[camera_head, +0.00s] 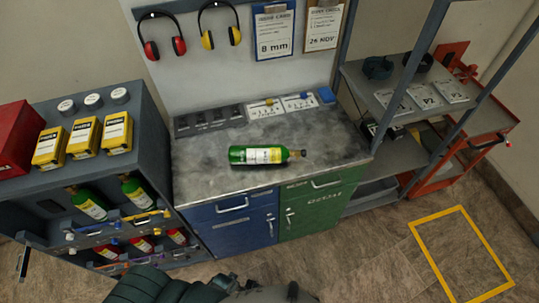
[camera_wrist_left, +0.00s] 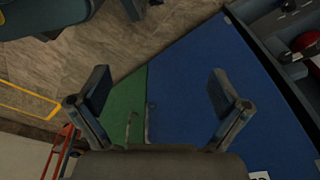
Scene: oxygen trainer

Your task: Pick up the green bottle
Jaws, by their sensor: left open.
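The green bottle (camera_head: 265,155) lies on its side on the grey worktop (camera_head: 210,180). It has a yellow and white label, and its neck points right. In the left wrist view my left gripper (camera_wrist_left: 158,85) is open and empty, its two fingers spread in front of the blue cabinet (camera_wrist_left: 195,90) and green cabinet (camera_wrist_left: 125,110) fronts. The bottle does not show in the left wrist view. Neither gripper's fingers can be made out in the head view, where only dark parts of my body show at the bottom.
Ear defenders (camera_head: 162,38) hang behind the worktop. Metal shelving (camera_head: 375,85) stands at the right. The worktop around the bottle is mostly clear.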

